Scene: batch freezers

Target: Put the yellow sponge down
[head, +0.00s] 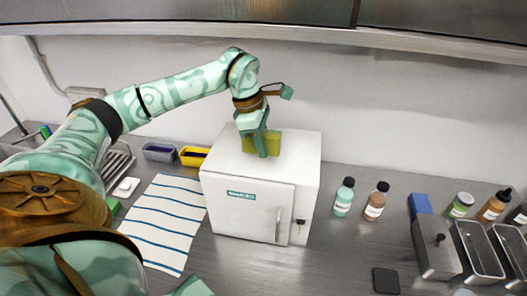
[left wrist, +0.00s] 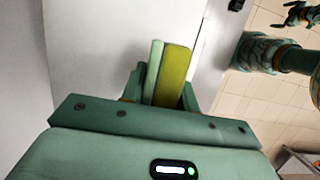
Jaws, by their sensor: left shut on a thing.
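The yellow sponge (head: 274,142) is in my left gripper (head: 259,143), over the top of the white box-shaped freezer (head: 232,168). In the left wrist view the sponge (left wrist: 174,76) stands on edge between the fingers of my left gripper (left wrist: 163,85), with a pale green layer along one side. The gripper is shut on it. I cannot tell whether the sponge's lower edge touches the freezer top.
A striped towel (head: 160,222) lies left of the freezer, with a yellow bin (head: 194,157) behind it. Metal containers (head: 436,250) are farther right.

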